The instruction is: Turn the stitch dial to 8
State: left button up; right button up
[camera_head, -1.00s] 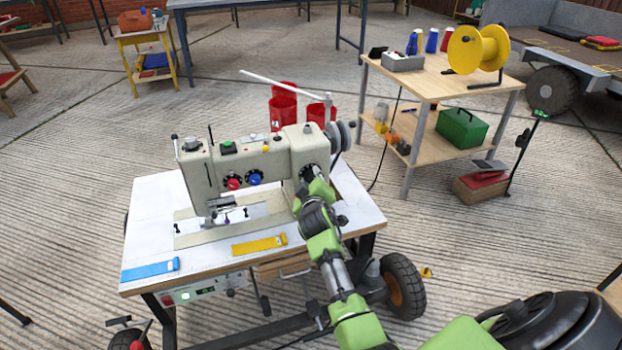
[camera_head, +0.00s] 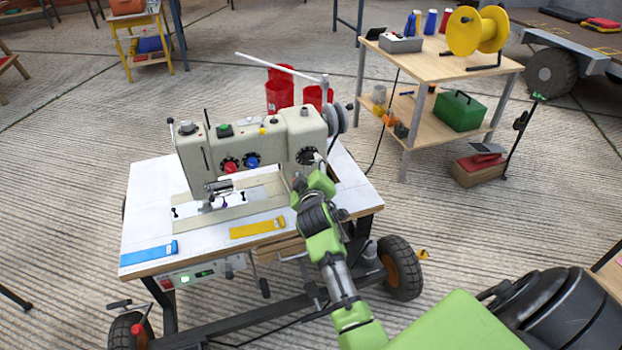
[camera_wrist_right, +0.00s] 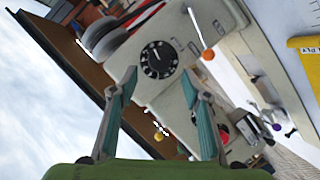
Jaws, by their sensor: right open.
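A cream sewing machine (camera_head: 265,145) stands on a white-topped table. A black dial with white marks (camera_head: 307,155) sits on the front of its right-hand column, and it also shows in the right wrist view (camera_wrist_right: 158,59). The dial's numbers are too small to read. My right gripper (camera_wrist_right: 158,82) is open and empty, its two fingers pointing at the dial and spread to either side of it, apart from it in the picture. In the head view my right arm's wrist (camera_head: 312,205) is just below and in front of the dial. My left gripper is not in view.
A red knob (camera_head: 229,167) and a blue knob (camera_head: 252,162) sit on the machine's front, left of the dial. A blue strip (camera_head: 148,253) and a yellow strip (camera_head: 257,228) lie on the white tabletop (camera_head: 150,190). A side table (camera_head: 450,77) stands at the right.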

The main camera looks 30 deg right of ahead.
jog(key=v, duration=0.6)
jog(key=shift+s, duration=0.3)
jog(key=shift+a, duration=0.1)
